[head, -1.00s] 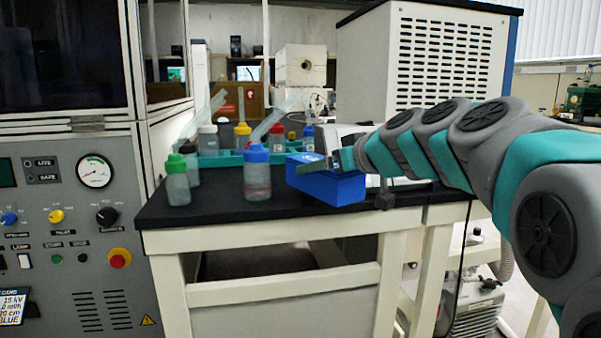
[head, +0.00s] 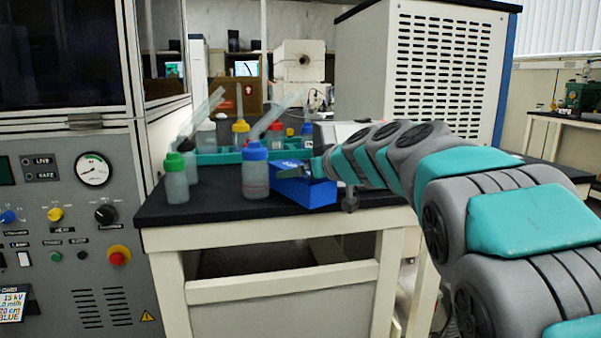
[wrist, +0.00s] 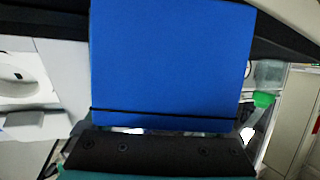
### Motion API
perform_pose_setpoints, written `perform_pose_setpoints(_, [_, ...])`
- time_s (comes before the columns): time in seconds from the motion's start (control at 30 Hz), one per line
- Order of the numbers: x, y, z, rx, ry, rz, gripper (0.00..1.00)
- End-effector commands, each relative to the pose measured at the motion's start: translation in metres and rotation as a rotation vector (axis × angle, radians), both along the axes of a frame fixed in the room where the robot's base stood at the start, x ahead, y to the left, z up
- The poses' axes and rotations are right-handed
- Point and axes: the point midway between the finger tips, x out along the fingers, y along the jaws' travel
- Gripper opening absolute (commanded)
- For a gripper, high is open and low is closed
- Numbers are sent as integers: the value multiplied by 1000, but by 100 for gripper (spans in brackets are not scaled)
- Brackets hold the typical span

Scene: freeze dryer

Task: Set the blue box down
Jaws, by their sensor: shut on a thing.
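The blue box (head: 303,192) is at the front right part of the black bench top (head: 225,205) in the head view, just right of the blue-capped bottle. My gripper (head: 308,169) is shut on the box at its upper part, reaching in from the right. In the wrist view the blue box (wrist: 170,62) fills the upper middle, with a dark gripper finger (wrist: 160,152) across its lower edge. The box's underside is close to the bench top; I cannot tell whether it touches.
A blue-capped bottle (head: 255,175) stands close to the box's left side. A green-capped bottle (head: 176,180) stands further left. Behind is a teal rack (head: 215,157) with several bottles. A grey control panel (head: 75,230) borders the bench on the left.

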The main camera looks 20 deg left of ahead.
Motion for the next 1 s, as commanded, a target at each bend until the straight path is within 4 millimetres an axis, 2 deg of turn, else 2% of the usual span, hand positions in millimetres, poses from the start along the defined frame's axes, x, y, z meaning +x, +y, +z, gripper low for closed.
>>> perform_pose_setpoints(0.2, [0,0,-3,0,0,1,25])
perform_pose_setpoints(0.23, [0,0,-3,0,0,1,91])
perform_pose_setpoints(0.3, [0,0,-2,0,0,1,99])
perform_pose_setpoints(0.67, [0,0,3,-1,1,0,100])
perform_pose_setpoints(0.87, [-17,-22,11,3,-1,1,100])
perform_pose_setpoints(1.0, [-33,-45,20,2,0,1,100])
